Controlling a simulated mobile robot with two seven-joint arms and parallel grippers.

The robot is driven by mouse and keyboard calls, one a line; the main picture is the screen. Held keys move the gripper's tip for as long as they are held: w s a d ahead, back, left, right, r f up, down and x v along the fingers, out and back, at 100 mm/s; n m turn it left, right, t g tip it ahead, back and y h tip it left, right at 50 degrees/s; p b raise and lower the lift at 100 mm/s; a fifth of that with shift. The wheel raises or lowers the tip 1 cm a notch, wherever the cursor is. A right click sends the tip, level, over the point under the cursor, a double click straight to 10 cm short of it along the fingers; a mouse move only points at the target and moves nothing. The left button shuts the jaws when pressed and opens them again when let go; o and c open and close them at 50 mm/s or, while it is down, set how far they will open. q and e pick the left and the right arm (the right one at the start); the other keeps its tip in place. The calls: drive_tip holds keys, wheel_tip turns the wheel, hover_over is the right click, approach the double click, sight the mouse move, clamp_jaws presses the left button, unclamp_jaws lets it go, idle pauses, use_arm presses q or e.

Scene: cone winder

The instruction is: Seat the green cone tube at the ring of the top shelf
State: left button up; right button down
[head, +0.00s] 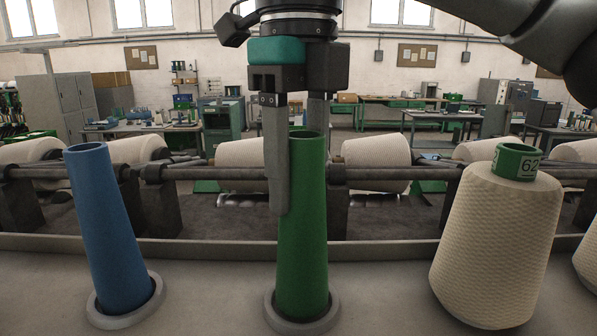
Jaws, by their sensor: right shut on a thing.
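The green cone tube (303,220) stands upright, wide end down, its lower end within a pale ring (328,322) on the shelf. The ring's front rim shows in front of the tube's foot; whether the foot rests fully down I cannot tell. My right gripper (298,175) comes down from above and is shut on the tube's upper part. One finger lies along the tube's left front side; the other is mostly hidden by the tube. My left gripper is not in view.
A blue cone tube (106,225) stands in another ring (105,320) at left. A full cream yarn cone (497,245) with a green tube top marked 62 stands at right. Behind the shelf edge, several yarn packages (376,163) lie along a dark rail. The shelf between the tubes is clear.

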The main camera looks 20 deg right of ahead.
drive_tip(key=shift+f+b, duration=0.35)
drive_tip(key=shift+f, duration=0.1)
drive_tip(key=shift+c, duration=1)
unclamp_jaws()
drive_tip(key=shift+r, duration=0.1)
